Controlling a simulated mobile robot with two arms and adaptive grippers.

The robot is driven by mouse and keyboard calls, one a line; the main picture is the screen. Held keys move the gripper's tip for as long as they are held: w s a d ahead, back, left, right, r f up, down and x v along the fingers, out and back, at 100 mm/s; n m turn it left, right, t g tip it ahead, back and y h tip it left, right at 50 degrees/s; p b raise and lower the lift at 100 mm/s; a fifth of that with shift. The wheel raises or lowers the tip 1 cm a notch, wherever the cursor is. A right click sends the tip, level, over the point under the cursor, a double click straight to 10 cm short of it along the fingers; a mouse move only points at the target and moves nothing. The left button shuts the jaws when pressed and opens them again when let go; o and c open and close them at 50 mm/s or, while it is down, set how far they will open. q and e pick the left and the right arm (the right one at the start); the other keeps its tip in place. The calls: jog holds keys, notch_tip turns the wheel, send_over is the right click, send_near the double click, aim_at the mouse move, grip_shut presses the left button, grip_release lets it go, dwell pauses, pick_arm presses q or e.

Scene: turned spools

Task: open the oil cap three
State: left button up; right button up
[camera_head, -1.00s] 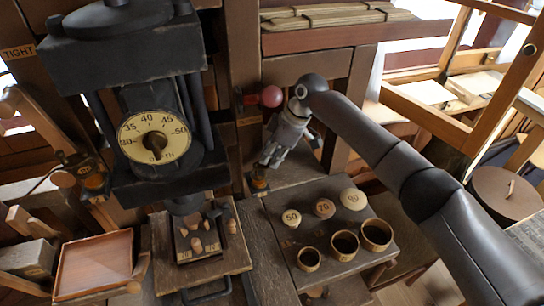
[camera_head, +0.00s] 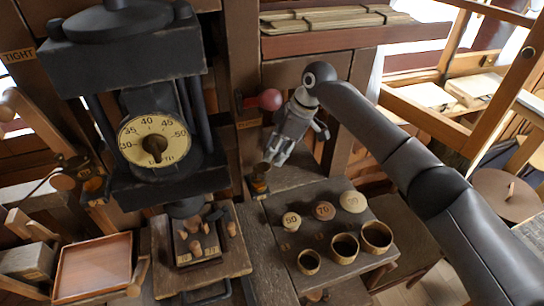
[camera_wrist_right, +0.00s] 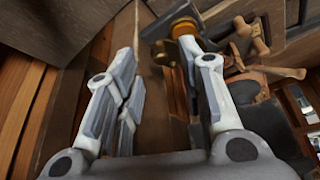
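A small oil cup (camera_head: 258,186) with an amber body and a brown top stands on the dark ledge left of the spool table. A small label is at its base. My right gripper (camera_head: 274,158) is just above and to the right of it, fingers pointing down. In the right wrist view the gripper (camera_wrist_right: 158,52) is open, with a gap between its fingers. The cup's brass top (camera_wrist_right: 184,25) shows beside the tip of the right-hand finger, which partly hides the amber body. I cannot tell whether they touch. My left gripper is not in view.
A red knob (camera_head: 269,99) is just behind the right gripper. A table with numbered spools (camera_head: 325,210) and round cups (camera_head: 344,246) is below right. The press with its dial (camera_head: 154,140) stands left. Another amber oil cup (camera_head: 93,184) is beside the press.

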jog(key=v, duration=0.8)
jog(key=shift+r, duration=0.2)
jog(key=shift+d, duration=0.1)
